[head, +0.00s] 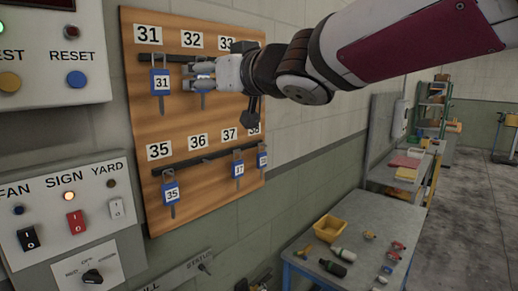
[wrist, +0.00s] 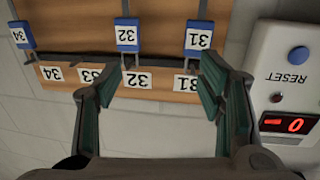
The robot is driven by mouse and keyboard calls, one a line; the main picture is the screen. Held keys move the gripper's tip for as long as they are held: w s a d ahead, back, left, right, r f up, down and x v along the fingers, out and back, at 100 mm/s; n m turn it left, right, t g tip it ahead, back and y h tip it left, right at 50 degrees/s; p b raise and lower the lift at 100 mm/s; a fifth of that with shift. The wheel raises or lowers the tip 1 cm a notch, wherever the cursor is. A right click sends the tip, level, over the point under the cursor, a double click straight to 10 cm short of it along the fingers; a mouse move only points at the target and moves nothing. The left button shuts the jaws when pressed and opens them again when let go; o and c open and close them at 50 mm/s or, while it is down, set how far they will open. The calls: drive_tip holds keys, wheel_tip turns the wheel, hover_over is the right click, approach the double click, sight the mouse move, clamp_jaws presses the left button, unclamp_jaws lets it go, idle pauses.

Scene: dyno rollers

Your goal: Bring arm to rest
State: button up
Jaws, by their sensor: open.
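My gripper (head: 203,74) is in front of the upper row of the wooden key board (head: 196,118), near number 32. In the wrist view, which looks upside down, my gripper (wrist: 157,84) is open, with its dark green finger pads wide apart and nothing between them. The blue tag 32 (wrist: 126,36) hangs beyond the gap between the fingers, apart from them. The blue tag 31 (head: 161,82) hangs at the left of the row. In the head view, my gripper partly hides tag 32 and the upper right of the board. My arm reaches in from the upper right.
Tag 34 (wrist: 22,36) hangs on the upper row; tags 35 (head: 170,192), 37 (head: 238,170) and 38 (head: 262,160) hang below. Switch panels (head: 72,215) stand left. A table (head: 350,235) with a yellow bin (head: 328,228) and small items is lower right. Floor (head: 465,190) lies open at right.

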drive_tip(key=s+d+f+m+h+b, duration=0.15)
drive_tip(key=d+f+m+h, duration=0.4)
drive_tip(key=d, duration=0.65)
drive_tip(key=s+d+f+m+h, duration=0.25)
drive_tip(key=d+f+h, duration=0.45)
drive_tip(key=d, duration=0.5)
drive_tip(key=s+d+f+g+b, duration=0.1)
drive_tip(key=s+d+f+g, duration=0.1)
drive_tip(key=s+f, duration=0.6)
drive_tip(key=s+d+f+g+b, duration=0.1)
drive_tip(key=s+d+f+g, duration=0.2)
drive_tip(key=s+f, duration=0.6)
drive_tip(key=s+g+y, duration=0.1)
drive_tip(key=g, duration=0.1)
drive_tip(key=shift+s+d+f+g, duration=0.15)
drive_tip(key=shift+d+f+g, duration=0.1)
drive_tip(key=shift+d+g, duration=0.1)
